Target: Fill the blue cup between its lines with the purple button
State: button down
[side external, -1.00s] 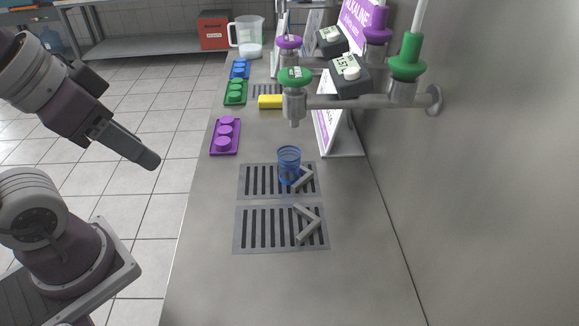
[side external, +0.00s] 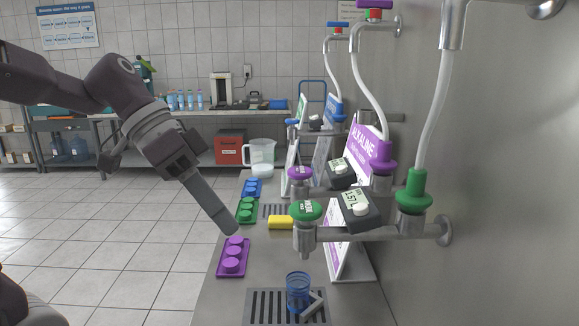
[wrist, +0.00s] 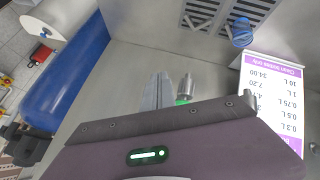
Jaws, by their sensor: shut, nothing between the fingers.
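The blue cup (side external: 298,291) stands upright on a slotted drain grate, below the nozzle of the tap with the green knob (side external: 306,211). It also shows in the wrist view (wrist: 241,34). I cannot make out its lines or its water level. My gripper (side external: 230,228) is shut and empty, pointing down toward the panel's far end. Its tip appears close to the farthest button; I cannot tell if they touch.
A green button panel (side external: 246,212) and a blue one (side external: 252,190) lie farther back. A yellow cylinder (side external: 281,222), a clear pitcher (side external: 260,152) and a sign board (side external: 352,258) stand around the taps. An angled grey bracket (side external: 313,305) sits beside the cup.

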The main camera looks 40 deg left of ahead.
jog(key=w+a+r+m+t+h, duration=0.2)
jog(key=w+a+r+t, duration=0.1)
jog(key=w+a, duration=0.4)
jog(key=w+a+r+m+t+h, duration=0.2)
jog(key=w+a+r+t, duration=0.2)
jog(key=w+a, duration=0.4)
jog(key=shift+w+a, duration=0.2)
jog(key=shift+w, duration=0.15)
send_over(291, 169)
notch_tip(291, 169, down, 3)
jog(key=shift+r, duration=0.1)
notch_tip(291, 169, down, 3)
jog(key=shift+s+a+r, duration=0.1)
jog(key=shift+a, duration=0.05)
jog(key=shift+f, duration=0.55)
